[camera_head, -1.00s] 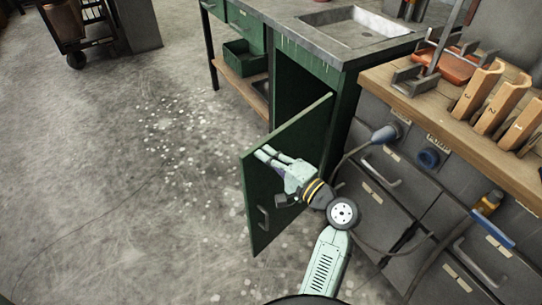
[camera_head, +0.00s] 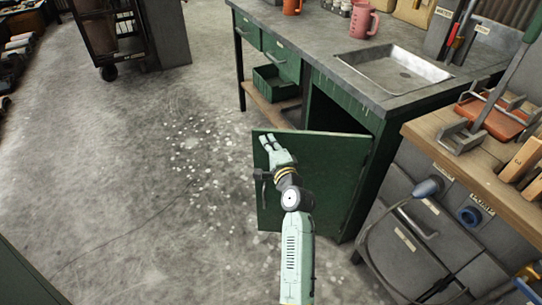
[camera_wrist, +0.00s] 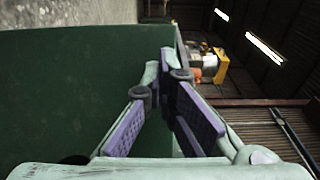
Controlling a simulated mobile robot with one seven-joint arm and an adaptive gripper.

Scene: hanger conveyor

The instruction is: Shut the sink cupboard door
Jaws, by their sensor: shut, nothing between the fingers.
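The green sink cupboard door (camera_head: 325,182) stands ajar in the head view, with a dark gap into the cupboard (camera_head: 335,113) above and behind it. Its handle (camera_head: 262,188) is at the left edge. My gripper (camera_head: 268,142) is shut and empty, in front of the door's outer face near its top left corner. In the wrist view the door (camera_wrist: 60,95) fills the left side, and the fingers (camera_wrist: 166,65) meet at their tips beside it. I cannot tell whether they touch the door.
The sink (camera_head: 395,68) is set in the counter above. A wooden-topped drawer unit (camera_head: 455,150) with a hanging cable stands close on the right. A green bin (camera_head: 275,82) sits on the low shelf to the left. The floor (camera_head: 130,190) to the left is clear.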

